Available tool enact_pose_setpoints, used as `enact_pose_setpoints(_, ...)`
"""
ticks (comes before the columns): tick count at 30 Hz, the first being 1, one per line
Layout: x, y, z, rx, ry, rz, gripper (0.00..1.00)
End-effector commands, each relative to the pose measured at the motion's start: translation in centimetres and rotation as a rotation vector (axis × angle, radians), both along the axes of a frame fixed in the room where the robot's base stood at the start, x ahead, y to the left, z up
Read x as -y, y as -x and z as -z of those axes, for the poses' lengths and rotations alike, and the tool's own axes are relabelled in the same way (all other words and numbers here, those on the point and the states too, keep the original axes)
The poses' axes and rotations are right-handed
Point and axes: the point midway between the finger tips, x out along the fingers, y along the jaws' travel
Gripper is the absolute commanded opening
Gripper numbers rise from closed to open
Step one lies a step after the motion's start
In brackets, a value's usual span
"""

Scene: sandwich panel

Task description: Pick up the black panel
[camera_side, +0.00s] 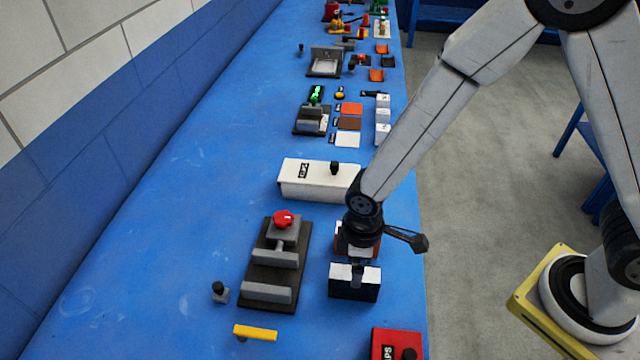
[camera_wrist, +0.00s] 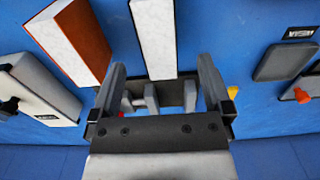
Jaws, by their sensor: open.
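The black panel (camera_side: 354,291) is a block with a white top and black sides. It stands on the blue table at the front, right of the grey fixture. In the wrist view the black panel (camera_wrist: 154,38) shows its white face with a thin dark edge. My gripper (camera_side: 357,268) is low over it, pointing down. In the wrist view my gripper (camera_wrist: 161,68) is open, with a finger on each side of the panel's near end. I cannot tell whether the fingers touch it.
An orange-sided panel (camera_wrist: 78,40) stands close beside it, mostly hidden behind my gripper in the side view. A grey fixture with a red knob (camera_side: 283,218) is to the left. A white box (camera_side: 310,187) stands behind, a red box (camera_side: 395,344) in front.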

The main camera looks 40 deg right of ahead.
Motion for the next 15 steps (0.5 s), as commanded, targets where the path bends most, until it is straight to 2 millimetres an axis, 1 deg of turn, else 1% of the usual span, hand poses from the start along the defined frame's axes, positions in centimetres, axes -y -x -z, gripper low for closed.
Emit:
enact_pose_setpoints(5, 0.0, 0.0, 1.0, -0.002, 0.001, 0.000, 1.00)
enact_pose_setpoints(15, 0.0, -0.2, 4.0, -0.001, 0.001, 0.000, 1.00)
